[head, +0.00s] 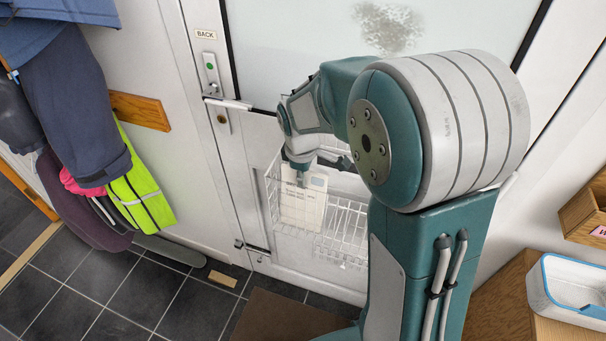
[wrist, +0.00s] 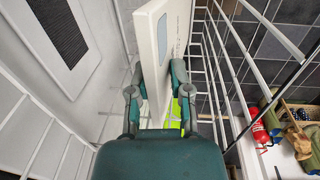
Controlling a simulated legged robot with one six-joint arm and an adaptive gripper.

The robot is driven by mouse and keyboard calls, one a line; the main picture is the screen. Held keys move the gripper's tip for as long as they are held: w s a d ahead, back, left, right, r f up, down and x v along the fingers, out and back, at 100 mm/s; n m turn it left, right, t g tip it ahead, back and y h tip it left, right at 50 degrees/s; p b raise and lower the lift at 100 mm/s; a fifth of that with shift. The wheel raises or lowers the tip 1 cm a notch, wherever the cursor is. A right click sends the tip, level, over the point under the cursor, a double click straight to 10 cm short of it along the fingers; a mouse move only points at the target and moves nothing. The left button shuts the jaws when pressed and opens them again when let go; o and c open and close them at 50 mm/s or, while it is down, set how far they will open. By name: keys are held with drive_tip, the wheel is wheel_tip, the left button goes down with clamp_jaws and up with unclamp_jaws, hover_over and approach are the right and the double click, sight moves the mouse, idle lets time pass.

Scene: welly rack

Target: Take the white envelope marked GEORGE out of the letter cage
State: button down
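A pale letter (head: 303,209), which looks like the white envelope, stands upright in the white wire letter cage (head: 350,230) on the door. No name is legible on it. My gripper (head: 301,178) reaches down into the cage from above, at the letter's top. In the wrist view the envelope (wrist: 152,45) has a greyish window and small print on its right-hand face. My gripper's fingers (wrist: 158,80) are close together on either side of it and appear to be shut on it. The envelope's lower part is still inside the cage wires.
The white door has a handle (head: 228,103) left of the cage. Coats and a yellow hi-vis garment (head: 142,190) hang at the left. A blue-rimmed white tray (head: 570,290) stands at the lower right. Cage wires run close on both sides of my gripper.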

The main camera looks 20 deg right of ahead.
drive_tip(key=shift+w+d+r, duration=0.1)
drive_tip(key=shift+w+r, duration=0.05)
drive_tip(key=shift+r, duration=0.5)
drive_tip(key=shift+w+d+r, duration=0.1)
drive_tip(key=shift+r, duration=0.55)
drive_tip(key=shift+s+a+r, duration=0.65)
drive_tip(key=shift+s+r, duration=0.25)
drive_tip(key=shift+r, duration=10.05)
drive_tip(key=s+a, duration=0.9)
drive_tip(key=s, duration=0.4)
drive_tip(key=shift+a, duration=0.25)
